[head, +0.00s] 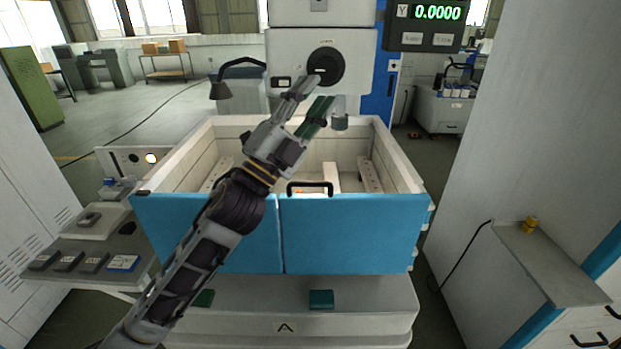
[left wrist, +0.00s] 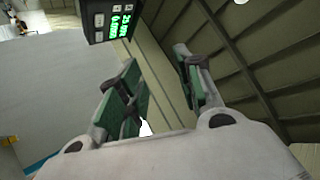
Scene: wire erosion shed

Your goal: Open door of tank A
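Tank A (head: 399,163) is an open-topped pale box with a blue front of two panels that meet at a vertical seam. The right panel (head: 355,240) carries a dark bar handle (head: 310,184) at its top edge, close to the seam. The left panel (head: 170,225) is partly hidden by my left arm. Both panels look shut, flush with each other. My left gripper (head: 315,93) is open and empty, raised above the tank and beyond the handle, apart from it. Its green-padded fingers stand apart in the left wrist view (left wrist: 158,72). My right gripper is not in view.
The machine head with a black dial (head: 326,67) and a nozzle (head: 340,121) stands behind the gripper. Space before the right panel looks clear.

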